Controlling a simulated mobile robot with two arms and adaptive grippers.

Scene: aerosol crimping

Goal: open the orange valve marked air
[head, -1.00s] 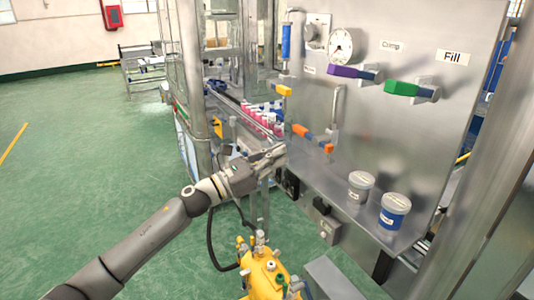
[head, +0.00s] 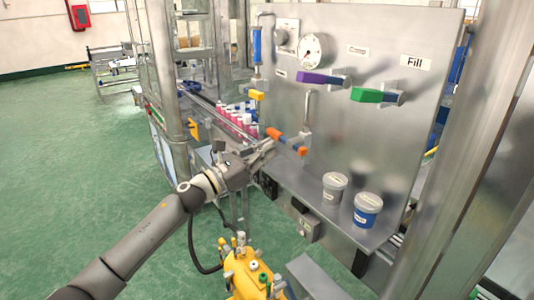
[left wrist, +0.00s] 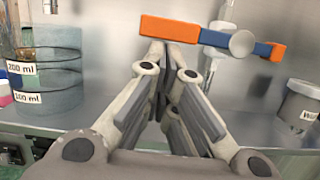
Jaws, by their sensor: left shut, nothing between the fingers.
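The orange valve (head: 275,133) is on the steel panel, low and left of the other handles. Its bar has orange ends and a blue middle; in the left wrist view it spans the upper part, with its left orange end (left wrist: 170,29) nearest the fingers. No label marked air is readable. My left gripper (head: 270,146) is shut and empty, just below the valve's left end in the head view. In the left wrist view its fingertips (left wrist: 157,48) meet right under that orange end; I cannot tell whether they touch it. My right gripper is not in view.
Purple (head: 313,78), green (head: 367,95) and yellow (head: 257,96) handles and a gauge (head: 314,50) are on the panel. A grey-lidded pot (head: 334,188) and a blue pot (head: 367,210) stand on the ledge below. A steel post (head: 478,170) stands at right.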

